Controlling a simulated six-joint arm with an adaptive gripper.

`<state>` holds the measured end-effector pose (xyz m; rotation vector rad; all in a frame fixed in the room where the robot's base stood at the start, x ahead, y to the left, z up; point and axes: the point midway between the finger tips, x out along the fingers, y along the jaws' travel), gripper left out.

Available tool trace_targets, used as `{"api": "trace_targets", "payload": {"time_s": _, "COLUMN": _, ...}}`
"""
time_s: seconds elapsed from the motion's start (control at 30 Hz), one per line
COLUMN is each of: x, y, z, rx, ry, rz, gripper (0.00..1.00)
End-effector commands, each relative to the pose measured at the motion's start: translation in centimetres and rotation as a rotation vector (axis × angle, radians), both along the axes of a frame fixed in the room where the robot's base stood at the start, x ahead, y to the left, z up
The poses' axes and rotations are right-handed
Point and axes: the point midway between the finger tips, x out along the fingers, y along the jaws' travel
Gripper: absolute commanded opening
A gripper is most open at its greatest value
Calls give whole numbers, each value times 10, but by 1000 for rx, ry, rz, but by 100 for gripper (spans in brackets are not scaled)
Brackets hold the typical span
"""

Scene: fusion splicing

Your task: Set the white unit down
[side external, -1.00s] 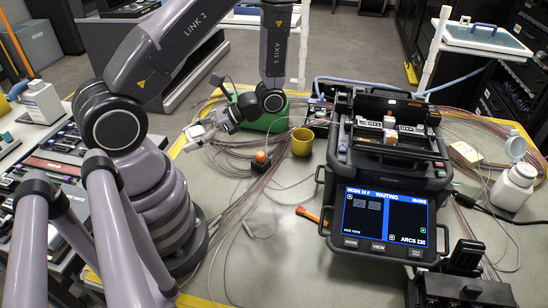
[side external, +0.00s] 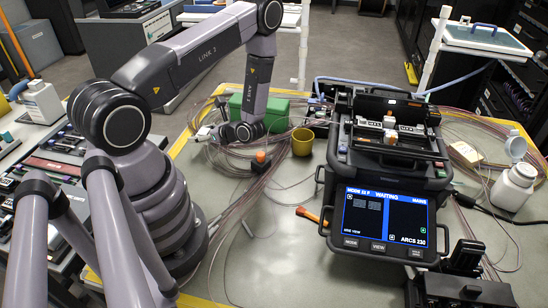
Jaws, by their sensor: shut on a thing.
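My gripper (side external: 207,134) is low over the far left part of the table, beside coiled fibre cables. It is small in the side view and its fingers point left. A small white unit (side external: 203,131) shows at its fingertips, and the gripper is shut on it. The wrist and fingers partly hide the unit. I cannot tell whether the unit touches the table or the cables under it.
A green box (side external: 273,112) stands behind my wrist. A yellow cup (side external: 302,142) and a small dark block with an orange top (side external: 261,158) stand to the right. The fusion splicer (side external: 388,180) fills the middle right.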

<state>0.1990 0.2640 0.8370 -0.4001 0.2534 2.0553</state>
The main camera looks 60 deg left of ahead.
Motion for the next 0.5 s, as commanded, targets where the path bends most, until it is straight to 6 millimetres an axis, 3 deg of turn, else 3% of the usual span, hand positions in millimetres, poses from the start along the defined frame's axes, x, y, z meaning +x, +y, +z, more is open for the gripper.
{"api": "trace_targets", "payload": {"time_s": 0.2, "x": 0, "y": 0, "z": -31, "rx": 0, "ry": 0, "rz": 1, "gripper": 22}}
{"api": "trace_targets", "payload": {"time_s": 0.5, "x": 0, "y": 0, "z": -34, "rx": 0, "ry": 0, "rz": 1, "gripper": 22}}
